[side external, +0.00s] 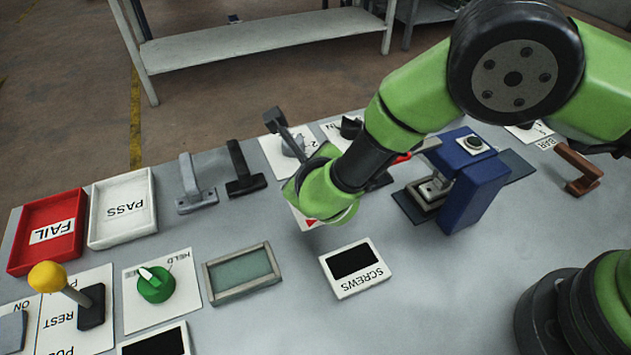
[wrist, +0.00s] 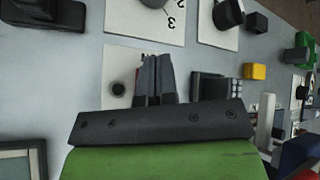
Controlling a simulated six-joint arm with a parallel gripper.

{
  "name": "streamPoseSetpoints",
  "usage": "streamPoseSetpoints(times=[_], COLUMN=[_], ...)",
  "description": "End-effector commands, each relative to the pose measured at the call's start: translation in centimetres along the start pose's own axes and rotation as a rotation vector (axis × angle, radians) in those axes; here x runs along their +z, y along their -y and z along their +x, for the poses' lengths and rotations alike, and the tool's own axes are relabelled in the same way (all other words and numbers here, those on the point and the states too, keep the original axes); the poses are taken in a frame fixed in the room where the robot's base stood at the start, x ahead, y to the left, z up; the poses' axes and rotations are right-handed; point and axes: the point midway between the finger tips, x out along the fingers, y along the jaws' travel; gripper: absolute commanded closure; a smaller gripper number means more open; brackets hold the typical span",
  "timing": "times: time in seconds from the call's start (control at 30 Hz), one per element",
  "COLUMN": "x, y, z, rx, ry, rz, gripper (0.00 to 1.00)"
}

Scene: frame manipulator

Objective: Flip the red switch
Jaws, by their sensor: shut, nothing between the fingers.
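In the side external view, a small red part (side external: 402,158) shows just behind my wrist, above a dark base. It may be the red switch, but my arm hides most of it. My gripper is hidden behind the green wrist in that view. In the wrist view, my gripper (wrist: 153,76) has its two grey fingers together with nothing between them. A dark box (wrist: 208,88) stands just right of the fingers.
A blue frame (side external: 474,185) stands right of my wrist. A grey handle (side external: 192,182) and a black handle (side external: 243,172) stand to the left. A SCREWS tray (side external: 355,268), a grey-framed panel (side external: 243,272) and a green knob (side external: 156,284) are in front.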

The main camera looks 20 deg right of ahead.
Motion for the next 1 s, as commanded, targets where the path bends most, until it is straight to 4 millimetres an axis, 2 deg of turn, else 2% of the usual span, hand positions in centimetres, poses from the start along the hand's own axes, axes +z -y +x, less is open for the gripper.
streamPoseSetpoints(times=[1.0], x=[-0.43], y=[-0.44], z=[0.61], rx=[0.0], ry=[0.0], rz=[0.0], gripper=[1.0])
